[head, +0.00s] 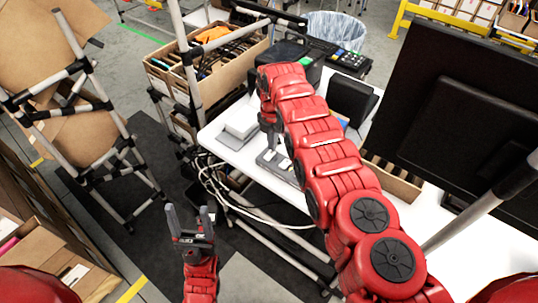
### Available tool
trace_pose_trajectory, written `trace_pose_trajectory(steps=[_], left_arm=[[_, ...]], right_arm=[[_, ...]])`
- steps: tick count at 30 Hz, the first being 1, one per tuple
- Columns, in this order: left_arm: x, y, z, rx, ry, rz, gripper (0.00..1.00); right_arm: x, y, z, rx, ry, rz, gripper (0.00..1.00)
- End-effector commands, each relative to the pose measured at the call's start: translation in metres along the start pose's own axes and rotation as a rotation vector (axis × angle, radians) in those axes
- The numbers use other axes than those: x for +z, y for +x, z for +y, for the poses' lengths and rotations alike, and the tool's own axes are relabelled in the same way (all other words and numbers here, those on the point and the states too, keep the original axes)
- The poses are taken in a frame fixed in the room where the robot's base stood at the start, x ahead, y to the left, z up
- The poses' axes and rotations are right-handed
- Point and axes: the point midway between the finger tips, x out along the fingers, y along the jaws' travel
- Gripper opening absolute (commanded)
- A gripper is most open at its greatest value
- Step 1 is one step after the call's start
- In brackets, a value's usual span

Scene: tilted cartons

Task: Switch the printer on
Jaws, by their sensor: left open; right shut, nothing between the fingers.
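A black boxy device (285,54), perhaps the printer, stands at the far end of the white table, partly hidden behind my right arm. I cannot make out a power switch on it. My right arm reaches across the table and bends down, with the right gripper (271,144) shut and empty low over the tabletop, on the near side of that device. Its fingertips are small and hard to make out. My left gripper (188,212) is open and empty, fingers pointing away from me, in front of the table and well apart from the device.
A black keypad unit (348,60) with coloured keys sits beside the device. A white box (243,121) lies on the white table (225,150). A large dark monitor (460,100) blocks the right. White cables (215,185) hang at the table's edge. Tilted cartons (75,130) stand left.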

Motion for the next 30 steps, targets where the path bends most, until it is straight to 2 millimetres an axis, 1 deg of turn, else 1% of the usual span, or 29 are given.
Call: trace_pose_trajectory(steps=[30], left_arm=[[0.003, -0.015, 0.001, 0.0, 0.0, 0.0, 0.66]], right_arm=[[0.0, 0.015, 0.0, 0.0, 0.0, 0.0, 0.0]])
